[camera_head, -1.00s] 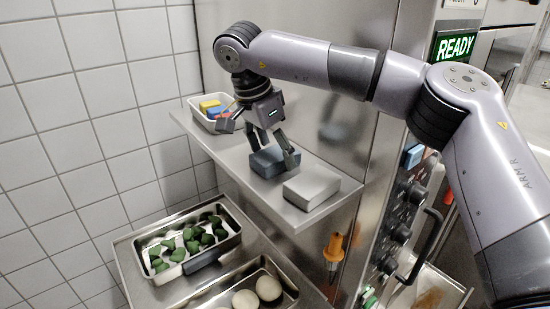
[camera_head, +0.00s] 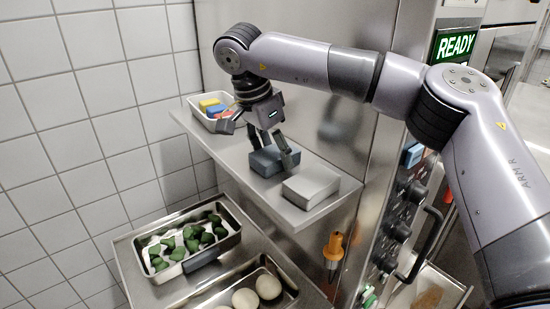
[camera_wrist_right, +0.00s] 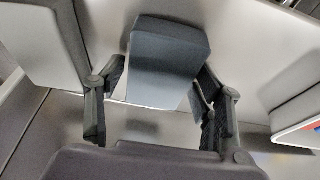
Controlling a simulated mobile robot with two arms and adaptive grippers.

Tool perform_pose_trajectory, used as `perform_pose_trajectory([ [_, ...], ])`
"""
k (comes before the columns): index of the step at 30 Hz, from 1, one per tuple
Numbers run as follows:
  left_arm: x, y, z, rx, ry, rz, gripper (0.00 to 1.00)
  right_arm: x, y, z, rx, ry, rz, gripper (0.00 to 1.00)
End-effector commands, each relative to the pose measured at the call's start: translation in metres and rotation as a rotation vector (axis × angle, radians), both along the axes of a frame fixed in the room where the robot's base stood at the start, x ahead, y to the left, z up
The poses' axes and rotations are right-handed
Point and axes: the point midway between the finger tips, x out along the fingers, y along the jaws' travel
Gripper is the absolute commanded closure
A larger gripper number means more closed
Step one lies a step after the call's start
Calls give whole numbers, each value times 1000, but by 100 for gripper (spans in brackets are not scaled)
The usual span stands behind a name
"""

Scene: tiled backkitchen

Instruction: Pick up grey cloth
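Two folded, block-shaped cloths lie on the steel shelf (camera_head: 232,160). One is a dark blue-grey cloth (camera_head: 268,163); the other is a light grey cloth (camera_head: 311,185), nearer and to its right. My right gripper (camera_head: 271,150) is open over the dark cloth, pointing down. In the right wrist view the dark cloth (camera_wrist_right: 165,60) shows ahead between the spread fingers, and part of the light grey cloth (camera_wrist_right: 38,45) shows at the left. I cannot tell whether the fingers touch the dark cloth. My left gripper is not in view.
A white container (camera_head: 205,117) with coloured items stands at the shelf's far end. Below are a tray (camera_head: 236,240) with dark green pieces and another tray (camera_head: 294,289) with pale round items. A steel wall (camera_head: 330,95) rises behind the shelf. An orange-handled tool (camera_head: 333,247) hangs below the shelf's right end.

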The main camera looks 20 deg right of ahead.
Motion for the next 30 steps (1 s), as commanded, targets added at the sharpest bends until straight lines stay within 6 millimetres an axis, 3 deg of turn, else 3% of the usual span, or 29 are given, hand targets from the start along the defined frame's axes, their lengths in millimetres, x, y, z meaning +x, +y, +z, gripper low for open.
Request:
perform_pose_trajectory([
  [15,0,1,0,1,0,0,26,0,0,0,0,0,0,75],
  [23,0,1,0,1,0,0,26,0,0,2,-1,-2,-1,75],
  [30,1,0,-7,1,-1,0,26,1,0,21,0,-4,-2,75],
])
